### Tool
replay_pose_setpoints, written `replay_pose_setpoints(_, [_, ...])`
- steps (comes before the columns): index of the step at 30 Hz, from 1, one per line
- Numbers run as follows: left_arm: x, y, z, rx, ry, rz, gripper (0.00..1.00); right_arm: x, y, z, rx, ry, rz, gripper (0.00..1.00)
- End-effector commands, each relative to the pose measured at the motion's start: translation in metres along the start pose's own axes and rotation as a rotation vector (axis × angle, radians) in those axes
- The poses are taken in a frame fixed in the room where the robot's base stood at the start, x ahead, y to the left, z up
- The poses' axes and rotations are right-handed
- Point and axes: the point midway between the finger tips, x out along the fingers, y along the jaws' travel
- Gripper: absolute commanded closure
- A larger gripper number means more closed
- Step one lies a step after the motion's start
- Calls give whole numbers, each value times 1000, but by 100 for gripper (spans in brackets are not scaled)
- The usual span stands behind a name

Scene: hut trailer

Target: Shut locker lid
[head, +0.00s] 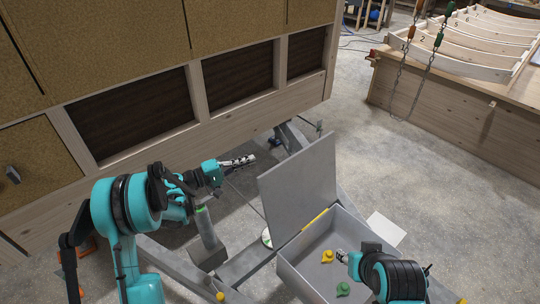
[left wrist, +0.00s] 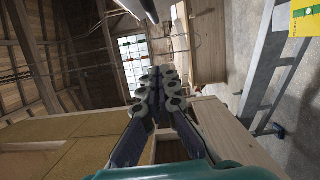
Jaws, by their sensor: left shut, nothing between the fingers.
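The grey locker (head: 350,231) stands low on the trailer frame in the head view, its top open. Its flat grey lid (head: 298,188) stands raised, close to upright, along the locker's left side. A yellow strip shows near the hinge edge. My left gripper (head: 250,160) is to the left of the lid, near the height of its upper part, apart from it. Its fingers are closed together and empty, also in the left wrist view (left wrist: 158,88). My right gripper (head: 342,256) is above the locker's right part; its fingers are too small to judge.
The hut wall (head: 190,110) rises behind my left arm. Grey trailer beams (head: 245,265) run beneath. A wooden platform (head: 450,105) stands at the back right, with clear concrete floor before it.

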Motion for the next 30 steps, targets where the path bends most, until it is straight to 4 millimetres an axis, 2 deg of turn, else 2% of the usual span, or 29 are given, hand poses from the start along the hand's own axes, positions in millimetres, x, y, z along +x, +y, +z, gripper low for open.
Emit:
replay_pose_setpoints(14, [95,-2,2,1,-4,-3,100,9,0,6,0,0,0,60])
replay_pose_setpoints(21, [102,-1,32,1,0,-3,100,13,0,9,0,0,0,60])
replay_pose_setpoints(30, [104,0,40,1,0,-3,100,13,0,9,0,0,0,60])
